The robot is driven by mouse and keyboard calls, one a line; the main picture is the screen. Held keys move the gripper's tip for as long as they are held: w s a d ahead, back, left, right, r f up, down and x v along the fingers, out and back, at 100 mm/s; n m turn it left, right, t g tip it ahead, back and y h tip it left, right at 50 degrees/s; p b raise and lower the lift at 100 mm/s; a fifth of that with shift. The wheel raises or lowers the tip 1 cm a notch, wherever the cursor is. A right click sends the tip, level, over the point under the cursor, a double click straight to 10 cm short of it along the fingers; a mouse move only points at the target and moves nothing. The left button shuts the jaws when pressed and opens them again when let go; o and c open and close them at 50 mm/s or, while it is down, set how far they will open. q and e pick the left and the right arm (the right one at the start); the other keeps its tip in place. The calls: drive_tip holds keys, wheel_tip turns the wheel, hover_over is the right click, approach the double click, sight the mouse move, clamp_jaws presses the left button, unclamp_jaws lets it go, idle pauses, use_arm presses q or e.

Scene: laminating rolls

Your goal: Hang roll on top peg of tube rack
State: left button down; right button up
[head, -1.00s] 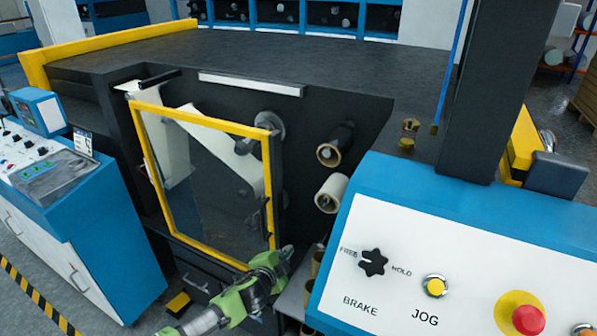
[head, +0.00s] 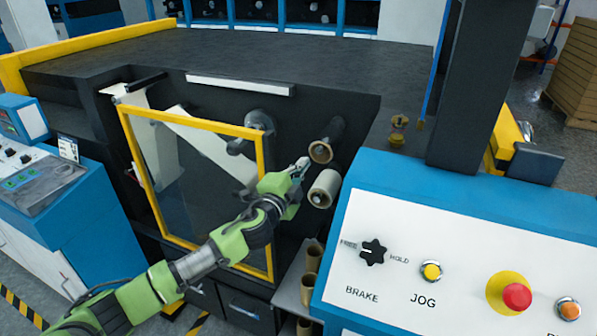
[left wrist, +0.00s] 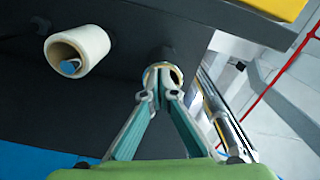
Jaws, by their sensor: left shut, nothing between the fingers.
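My left gripper (head: 300,168) reaches up to the dark machine face. Its fingers are shut and empty. In the left wrist view the fingertips (left wrist: 160,92) are in front of the open end of the dark roll (left wrist: 150,78); I cannot tell if they touch it. In the head view this dark roll (head: 334,130), with a brown core, is on the upper machine shaft. A cream roll (head: 325,187) is on the shaft below, and it shows at left in the left wrist view (left wrist: 85,42). A rack (head: 288,290) low beside the console holds brown tubes (head: 312,258). Its top peg cannot be made out. My right gripper is out of view.
A yellow-framed clear guard (head: 262,185) stands left of the rolls, behind my left arm. The blue control console (head: 350,175) with brake knob and buttons fills the right front. Another blue console (head: 90,215) stands at left.

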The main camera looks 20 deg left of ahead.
use_arm(q)
drive_tip(key=shift+w+b, duration=0.55)
drive_tip(key=shift+w, duration=1.85)
